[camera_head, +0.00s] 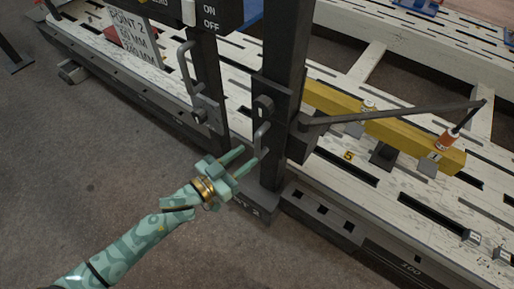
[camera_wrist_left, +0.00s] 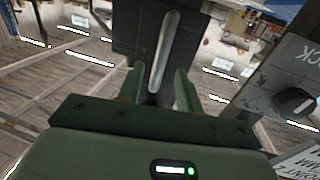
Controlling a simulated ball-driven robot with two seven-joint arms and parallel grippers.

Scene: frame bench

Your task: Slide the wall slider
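The slider seems to be the dark block (camera_head: 270,98) on the thick dark upright post (camera_head: 285,40), with a grey bar handle (camera_head: 262,137) on its front. In the left wrist view the handle (camera_wrist_left: 166,45) stands as a pale metal bar on a dark plate (camera_wrist_left: 138,30). My left gripper (camera_head: 250,154) is open at the lower part of the handle. In the wrist view its two fingers (camera_wrist_left: 160,85) stand apart, one on each side of the bar's lower end, with gaps visible. Contact cannot be told. My right gripper is not in view.
A second post with a handle (camera_head: 185,68) stands to the left, under an ON/OFF panel (camera_head: 218,14). A grey arm (camera_head: 390,114) reaches right over a yellow beam (camera_head: 390,128) on the slotted white bench (camera_head: 345,180). Open floor (camera_head: 80,150) lies in front. A knob (camera_wrist_left: 295,102) shows in the wrist view.

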